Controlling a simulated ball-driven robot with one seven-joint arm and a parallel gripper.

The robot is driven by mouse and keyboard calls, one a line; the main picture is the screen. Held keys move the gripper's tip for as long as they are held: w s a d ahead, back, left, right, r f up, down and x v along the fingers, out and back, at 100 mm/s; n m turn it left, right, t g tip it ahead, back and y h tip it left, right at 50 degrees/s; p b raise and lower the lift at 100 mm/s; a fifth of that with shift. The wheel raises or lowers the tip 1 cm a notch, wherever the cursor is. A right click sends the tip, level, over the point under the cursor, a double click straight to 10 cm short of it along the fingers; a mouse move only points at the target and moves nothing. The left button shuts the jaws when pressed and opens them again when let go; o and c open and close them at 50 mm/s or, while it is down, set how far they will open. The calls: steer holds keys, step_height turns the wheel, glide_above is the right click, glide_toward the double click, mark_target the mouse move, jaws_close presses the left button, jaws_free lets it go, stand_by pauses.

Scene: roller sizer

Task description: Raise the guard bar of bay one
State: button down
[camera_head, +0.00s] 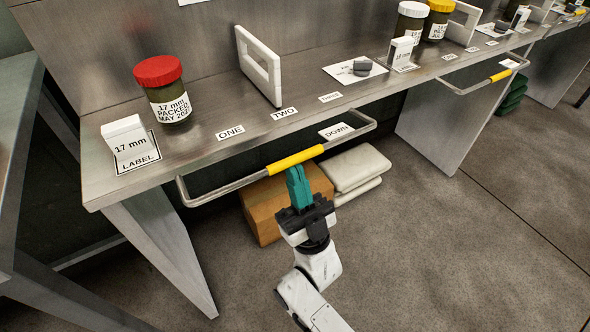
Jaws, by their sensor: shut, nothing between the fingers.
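The guard bar of bay one (225,188) is a grey metal rail with a yellow grip sleeve (295,160). It hangs below the front edge of the bench, and a plate reading DOWN (336,131) shows near its right end. My gripper (293,171) has teal fingers, which are shut. The fingertips are just below the yellow sleeve, at or very near its underside. I cannot tell whether they touch it. Nothing shows between the fingers.
On the bench (205,150) stand a red-lidded jar (164,90), a 17 mm label stand (130,143) and a white divider frame (258,65). A cardboard box (262,205) and folded white sacks (357,170) lie beneath. Another guard bar (480,86) is farther right. The right foreground floor is clear.

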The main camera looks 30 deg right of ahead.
mark_target(298, 161)
step_height(298, 161, up, 5)
steer(key=g+p, duration=0.4)
steer(key=p, duration=0.6)
steer(key=shift+f, duration=0.1)
steer(key=r+g+p, duration=0.1)
steer(key=g+p, duration=0.1)
steer(key=p, duration=0.2)
steer(key=w+r+g+p, duration=0.1)
steer(key=g+p, duration=0.1)
steer(key=p, duration=0.3)
steer(key=r+g+p, duration=0.1)
steer(key=p, duration=0.4)
steer(key=shift+w+r+g, duration=0.4)
steer(key=shift+w+r+g+p, duration=0.3)
steer(key=shift+w+g+p, duration=0.35)
steer(key=shift+p, duration=1.05)
steer(key=shift+w+r+g+p, duration=0.25)
steer(key=shift+w+g+p, duration=0.35)
steer(key=shift+p, duration=1.05)
steer(key=shift+r, duration=0.1)
